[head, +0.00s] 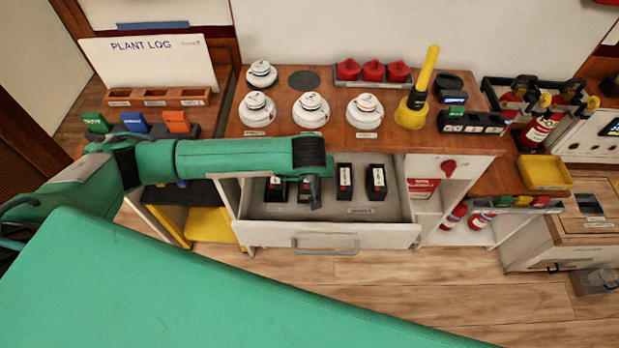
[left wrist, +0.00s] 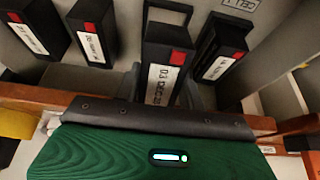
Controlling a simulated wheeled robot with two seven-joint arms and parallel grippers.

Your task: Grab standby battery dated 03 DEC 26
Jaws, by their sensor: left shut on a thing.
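The open drawer (head: 260,210) holds several black batteries with red marks and white date labels. My left gripper (head: 312,196) reaches down into it and is shut on one battery (left wrist: 166,60). In the left wrist view this battery stands between the fingers, and its partly blurred label appears to read 03 DEC 26. In the head view my gripper mostly hides it. Another battery (head: 276,189) is beside it on the left, and two more, a middle one (head: 345,182) and a right one (head: 377,182), stand to the right. My right gripper is not in view.
The wooden counter (head: 440,147) above the drawer carries white detectors (head: 311,110), red caps (head: 372,70) and a yellow torch (head: 418,90). The drawer front with its handle (head: 325,247) stands out over the floor. A yellow tray (head: 543,173) is at the right.

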